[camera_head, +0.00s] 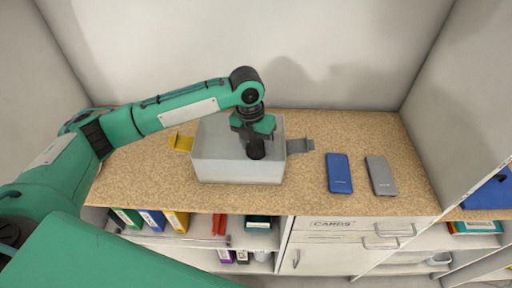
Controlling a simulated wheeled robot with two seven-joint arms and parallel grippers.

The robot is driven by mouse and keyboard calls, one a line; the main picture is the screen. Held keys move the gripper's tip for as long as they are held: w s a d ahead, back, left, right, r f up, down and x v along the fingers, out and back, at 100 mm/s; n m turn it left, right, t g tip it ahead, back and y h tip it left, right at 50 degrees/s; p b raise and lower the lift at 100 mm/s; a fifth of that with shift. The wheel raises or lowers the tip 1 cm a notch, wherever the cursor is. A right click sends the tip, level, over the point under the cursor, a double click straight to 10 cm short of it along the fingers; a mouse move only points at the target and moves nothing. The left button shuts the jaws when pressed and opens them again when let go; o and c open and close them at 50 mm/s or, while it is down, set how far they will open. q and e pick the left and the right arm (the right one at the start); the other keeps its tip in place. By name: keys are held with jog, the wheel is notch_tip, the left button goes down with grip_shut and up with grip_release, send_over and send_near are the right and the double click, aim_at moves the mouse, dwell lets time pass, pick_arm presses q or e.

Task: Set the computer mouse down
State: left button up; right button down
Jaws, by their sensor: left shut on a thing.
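My right gripper is not in view.
A yellow object (181,142) lies left of the box and a dark grey one (300,146) right of it. A blue flat device (339,173) and a grey one (381,176) lie further right. Shelves with binders (152,220) are below. The worktop's right back is clear.

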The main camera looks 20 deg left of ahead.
pick_arm(q)
jog(key=shift+f, duration=1.1)
jog(key=shift+f, duration=0.15)
jog(key=o, duration=1)
